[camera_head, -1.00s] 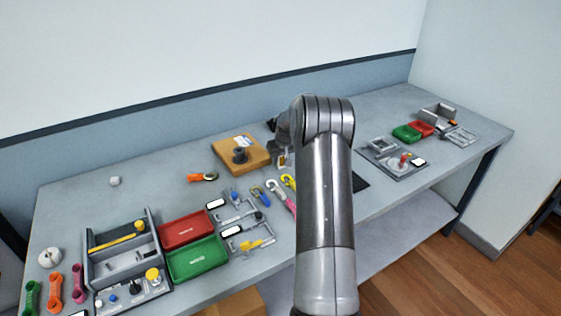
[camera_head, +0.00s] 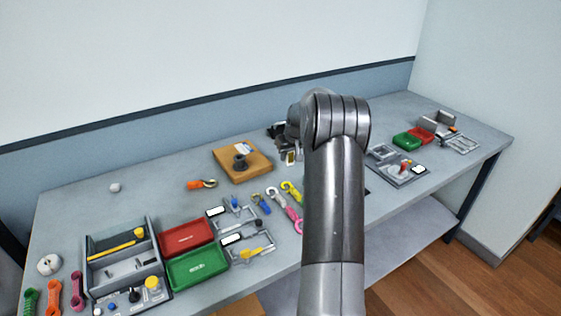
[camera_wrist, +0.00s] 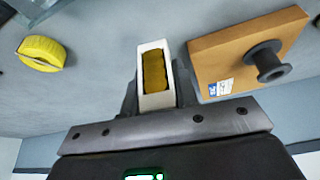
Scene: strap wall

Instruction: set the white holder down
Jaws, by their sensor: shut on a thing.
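The white holder (camera_wrist: 142,60) is a narrow white box with a yellow-brown block inside it, in the middle of the wrist view. My gripper (camera_wrist: 154,92) is shut on it, with a dark finger along each side. In the head view my gripper (camera_head: 287,146) is at the back of the workbench, to the right of the cardboard box, partly hidden by my arm. A small pale and yellow part of the holder (camera_head: 291,157) shows below it there. I cannot tell whether the holder touches the bench top.
The cardboard box (camera_head: 242,160) with a dark spool (camera_head: 240,161) lies close by; it also shows in the wrist view (camera_wrist: 235,50). A yellow roll (camera_wrist: 42,53) lies on the other side. Hooks (camera_head: 291,190) lie in front. My arm hides part of the bench (camera_head: 200,208).

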